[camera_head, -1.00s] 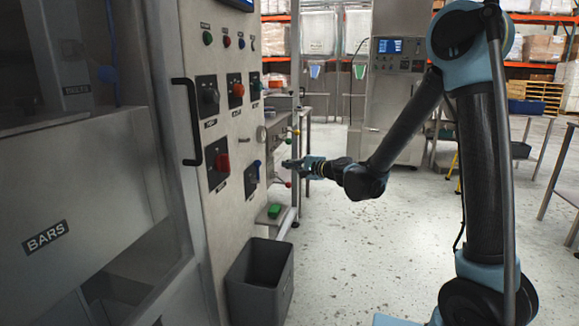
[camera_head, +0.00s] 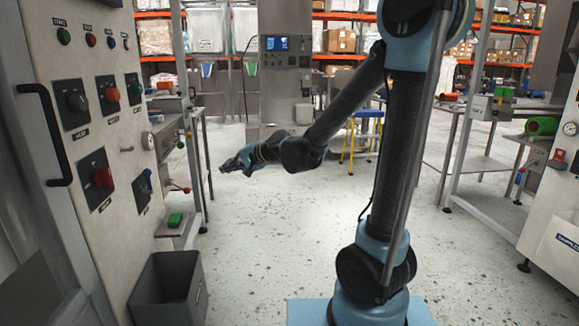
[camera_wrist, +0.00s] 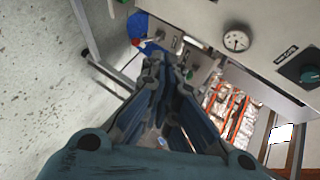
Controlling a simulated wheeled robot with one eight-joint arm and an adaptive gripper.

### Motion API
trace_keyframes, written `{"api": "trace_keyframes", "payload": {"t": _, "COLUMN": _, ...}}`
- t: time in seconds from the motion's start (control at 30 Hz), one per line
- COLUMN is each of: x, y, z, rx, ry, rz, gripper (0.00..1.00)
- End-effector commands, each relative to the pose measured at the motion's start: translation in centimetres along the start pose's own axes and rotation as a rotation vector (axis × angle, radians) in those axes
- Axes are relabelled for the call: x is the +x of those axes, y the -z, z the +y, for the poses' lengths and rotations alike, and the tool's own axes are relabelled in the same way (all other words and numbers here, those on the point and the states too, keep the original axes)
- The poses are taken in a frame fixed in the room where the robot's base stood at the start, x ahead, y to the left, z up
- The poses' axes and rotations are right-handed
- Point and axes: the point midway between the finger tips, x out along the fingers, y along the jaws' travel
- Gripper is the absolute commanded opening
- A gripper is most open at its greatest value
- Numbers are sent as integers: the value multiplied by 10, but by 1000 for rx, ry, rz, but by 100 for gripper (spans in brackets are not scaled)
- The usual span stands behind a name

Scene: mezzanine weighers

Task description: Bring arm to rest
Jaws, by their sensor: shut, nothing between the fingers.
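My gripper (camera_head: 229,168) hangs in the air at the end of my bent arm, in the middle of the head view. Its jaws are shut and empty. In the wrist view my gripper (camera_wrist: 165,68) shows its fingers close together. Beyond them are a grey panel with a dial gauge (camera_wrist: 236,41) and a dark green knob. My gripper looks apart from the control panel (camera_head: 92,140) on the left, though the depth between them is hard to judge.
A grey bin (camera_head: 168,288) stands on the floor below the panel. A green block (camera_head: 175,220) sits on a low ledge. A steel bench (camera_head: 478,165) and a white machine (camera_head: 552,225) stand at the right. A yellow-legged stool (camera_head: 366,125) is behind my arm. Speckled floor between is clear.

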Motion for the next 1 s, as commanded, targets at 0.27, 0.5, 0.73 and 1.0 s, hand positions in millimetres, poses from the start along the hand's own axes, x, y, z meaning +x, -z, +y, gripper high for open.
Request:
{"api": "trace_keyframes", "payload": {"t": 0.27, "x": -79, "y": 7, "z": 55, "rx": -152, "ry": -190, "rz": 16, "gripper": 0}}
{"api": "trace_keyframes", "payload": {"t": 0.5, "x": -147, "y": 1, "z": 110, "rx": -256, "ry": -372, "rz": 7, "gripper": 0}}
{"api": "trace_keyframes", "payload": {"t": 0.73, "x": -212, "y": -14, "z": 166, "rx": -326, "ry": -556, "rz": -20, "gripper": 0}}
{"api": "trace_keyframes", "payload": {"t": 1.0, "x": -286, "y": -44, "z": 232, "rx": -368, "ry": -778, "rz": -74, "gripper": 0}}
